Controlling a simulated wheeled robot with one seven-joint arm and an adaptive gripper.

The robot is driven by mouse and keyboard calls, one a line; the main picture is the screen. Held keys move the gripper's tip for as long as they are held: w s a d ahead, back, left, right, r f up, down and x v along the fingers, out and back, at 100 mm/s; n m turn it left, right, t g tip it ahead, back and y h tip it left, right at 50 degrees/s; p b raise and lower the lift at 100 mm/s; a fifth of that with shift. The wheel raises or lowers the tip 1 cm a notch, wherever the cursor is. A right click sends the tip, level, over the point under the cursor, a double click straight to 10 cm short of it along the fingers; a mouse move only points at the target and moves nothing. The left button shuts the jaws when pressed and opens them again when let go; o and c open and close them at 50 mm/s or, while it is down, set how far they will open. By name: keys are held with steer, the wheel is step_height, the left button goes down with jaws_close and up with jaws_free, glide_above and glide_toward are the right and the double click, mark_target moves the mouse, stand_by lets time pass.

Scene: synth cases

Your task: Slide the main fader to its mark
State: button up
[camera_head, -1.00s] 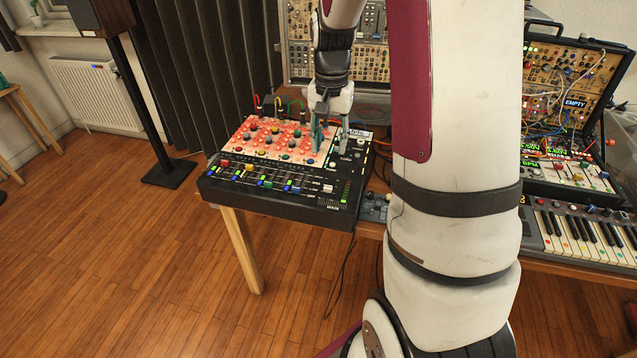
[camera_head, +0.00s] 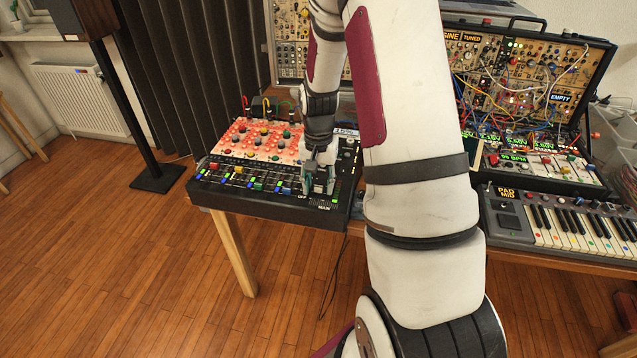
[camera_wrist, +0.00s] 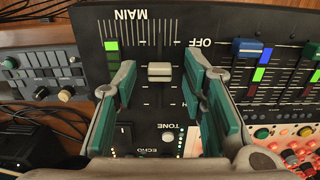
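The main fader's pale cap (camera_wrist: 160,71) sits in a slot on the black mixer (camera_head: 250,204), beside the upside-down word MAIN in the wrist view. My gripper (camera_wrist: 160,80) is open, with its green-padded fingers on either side of the cap and visible gaps between. In the head view my gripper (camera_head: 318,184) is over the mixer's front right part and hides the cap. Tick lines run along the slot, and OFF is printed near one end. I cannot tell which line is the mark.
A red knob panel (camera_head: 255,140) lies behind the fader rows. A small grey device (camera_wrist: 42,75) is beside the mixer. A keyboard (camera_head: 560,228) stands farther right on the table.

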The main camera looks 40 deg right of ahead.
mark_target(316, 201)
jaws_close()
steer(key=shift+a, duration=0.1)
steer(key=shift+s+a+p, duration=0.35)
steer(key=shift+s+a, duration=0.6)
steer(key=shift+a, duration=0.15)
jaws_free()
step_height(316, 201, up, 12)
